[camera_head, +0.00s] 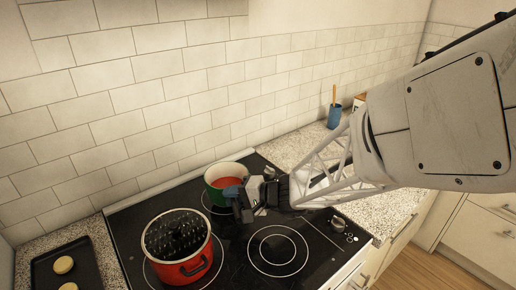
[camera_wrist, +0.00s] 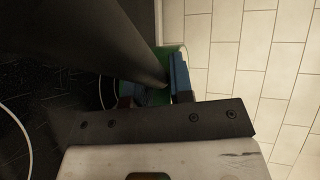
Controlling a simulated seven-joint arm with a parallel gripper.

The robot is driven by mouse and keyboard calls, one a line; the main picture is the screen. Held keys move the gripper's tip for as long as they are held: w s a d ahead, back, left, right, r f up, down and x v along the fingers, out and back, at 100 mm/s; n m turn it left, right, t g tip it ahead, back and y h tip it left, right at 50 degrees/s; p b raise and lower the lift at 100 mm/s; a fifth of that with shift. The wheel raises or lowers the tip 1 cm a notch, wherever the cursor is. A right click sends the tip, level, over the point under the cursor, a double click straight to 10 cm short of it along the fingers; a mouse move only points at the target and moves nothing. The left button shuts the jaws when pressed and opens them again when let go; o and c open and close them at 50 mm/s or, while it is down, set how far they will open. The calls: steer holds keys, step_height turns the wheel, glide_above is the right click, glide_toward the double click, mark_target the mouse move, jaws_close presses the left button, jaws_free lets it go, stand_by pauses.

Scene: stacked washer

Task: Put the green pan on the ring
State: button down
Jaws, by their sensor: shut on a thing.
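The green pan (camera_head: 226,170) has a pale rim and red contents. It is at the back of the black cooktop, over or just above a rear ring (camera_head: 207,207); I cannot tell if it touches the glass. My gripper (camera_head: 241,198) is shut on the pan at its near right side, and its hand hides the grip. In the wrist view, green pan wall (camera_wrist: 168,51) shows behind a blue finger (camera_wrist: 180,76). A dark thick bar there covers much of the pan. An empty ring (camera_head: 278,250) lies at the front right of the cooktop.
A red pot (camera_head: 183,268) with a dark perforated insert stands on the front left ring. A dark tray (camera_head: 62,270) with round pale items lies left. Tiled wall (camera_head: 150,95) rises behind. A blue holder (camera_head: 334,117) stands on the far counter. Knobs sit at the right edge.

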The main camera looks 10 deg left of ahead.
mark_target(222, 201)
steer(key=shift+w+a+f, duration=0.1)
steer(key=shift+w+a, duration=0.25)
steer(key=shift+w, duration=0.2)
steer(key=shift+w+a, duration=0.35)
steer(key=shift+w, duration=0.2)
steer(key=shift+f, duration=1.75)
steer(key=shift+f, duration=0.1)
steer(key=c, duration=1)
jaws_free()
steer(key=shift+f, duration=0.1)
steer(key=shift+r, duration=0.2)
steer(key=v, duration=1.2)
steer(key=shift+f, duration=0.1)
